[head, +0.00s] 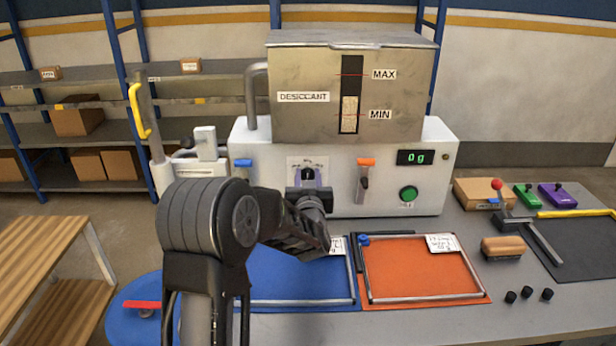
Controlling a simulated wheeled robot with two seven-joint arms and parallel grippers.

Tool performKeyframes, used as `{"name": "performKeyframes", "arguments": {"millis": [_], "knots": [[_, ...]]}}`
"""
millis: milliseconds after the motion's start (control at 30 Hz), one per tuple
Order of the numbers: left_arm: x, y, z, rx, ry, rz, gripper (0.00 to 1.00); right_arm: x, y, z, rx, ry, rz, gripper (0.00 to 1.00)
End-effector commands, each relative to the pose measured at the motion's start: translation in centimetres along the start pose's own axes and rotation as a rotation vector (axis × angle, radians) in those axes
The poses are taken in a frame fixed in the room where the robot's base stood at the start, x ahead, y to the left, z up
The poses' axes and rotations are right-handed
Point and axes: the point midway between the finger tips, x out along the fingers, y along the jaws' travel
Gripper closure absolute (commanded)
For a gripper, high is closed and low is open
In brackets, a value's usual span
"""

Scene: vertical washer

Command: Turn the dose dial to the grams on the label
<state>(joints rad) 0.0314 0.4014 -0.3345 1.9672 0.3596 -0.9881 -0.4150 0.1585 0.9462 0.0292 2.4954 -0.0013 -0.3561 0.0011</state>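The dose dial (308,174) is a dark knob on a white and lavender plate on the front of the white machine (260,150). My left gripper (309,192) is just below and in front of the dial and hides its lower part. I cannot tell whether it touches the dial, or whether its fingers are open or shut. White labels lie on the orange tray (420,270) and the blue tray (285,278); the orange tray's label (442,243) has print too small to read, and the blue one's is partly hidden. The display (415,157) reads 0 g. My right gripper is not in view.
A metal desiccant hopper (300,105) with MAX and MIN marks tops the machine. An orange-topped lever (364,178) and a green button (408,194) are right of the dial. A brush (502,247) and small black caps (527,292) lie at right.

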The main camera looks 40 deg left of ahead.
Motion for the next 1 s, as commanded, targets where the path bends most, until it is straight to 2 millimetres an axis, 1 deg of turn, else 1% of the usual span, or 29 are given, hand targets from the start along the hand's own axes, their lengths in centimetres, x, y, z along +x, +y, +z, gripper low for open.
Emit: {"name": "performKeyframes", "arguments": {"millis": [67,467,1000], "knots": [[-0.02,0.0,-0.01,0.0,0.0,0.0,0.67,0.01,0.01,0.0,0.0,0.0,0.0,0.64],[-0.04,0.01,-0.02,0.0,0.0,0.0,1.0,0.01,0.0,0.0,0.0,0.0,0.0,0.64],[-0.05,0.04,-0.03,0.005,0.001,0.0,1.0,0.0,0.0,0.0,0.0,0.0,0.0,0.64]]}}
